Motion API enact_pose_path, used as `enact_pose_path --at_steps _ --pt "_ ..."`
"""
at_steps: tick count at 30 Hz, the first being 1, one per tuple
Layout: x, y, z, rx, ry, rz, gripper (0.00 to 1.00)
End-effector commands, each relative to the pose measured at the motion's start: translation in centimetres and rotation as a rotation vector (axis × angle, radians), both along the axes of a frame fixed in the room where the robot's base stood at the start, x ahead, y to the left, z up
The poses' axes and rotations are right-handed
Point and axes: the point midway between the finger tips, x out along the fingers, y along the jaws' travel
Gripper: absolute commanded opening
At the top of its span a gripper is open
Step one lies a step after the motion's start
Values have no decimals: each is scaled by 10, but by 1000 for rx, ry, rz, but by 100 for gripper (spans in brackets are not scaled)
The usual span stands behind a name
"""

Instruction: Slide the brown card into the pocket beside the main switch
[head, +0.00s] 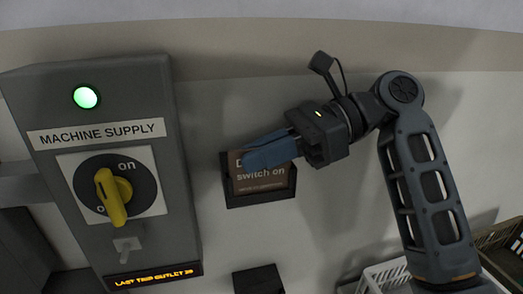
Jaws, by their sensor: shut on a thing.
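The brown card (277,180) shows pale lettering, with "switch on" readable, and sits with its lower part behind the front of a dark pocket (262,200) on the wall. My gripper (262,154) is shut on the card's upper left part, and its fingers hide some of the lettering. Whether the card rests on the pocket's bottom is hidden. The main switch (113,196) is a yellow rotary handle on the grey "MACHINE SUPPLY" box, left of the pocket.
A green lamp (85,97) glows on the box. Below the handle are a small toggle (127,244) and an amber display reading "LAST TRIP OUTLET" (154,275). A second dark holder (259,281) is below the pocket. A white basket (382,275) stands at lower right.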

Motion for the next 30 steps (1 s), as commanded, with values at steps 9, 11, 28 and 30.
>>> enact_pose_path --at_steps 9,11,28,30 --pt "0 0 0 0 -1 0 21" --pt "0 0 0 0 -1 0 26" --pt "5 -16 5 1 -2 -3 40" --pt "8 -27 7 0 -2 -3 40"
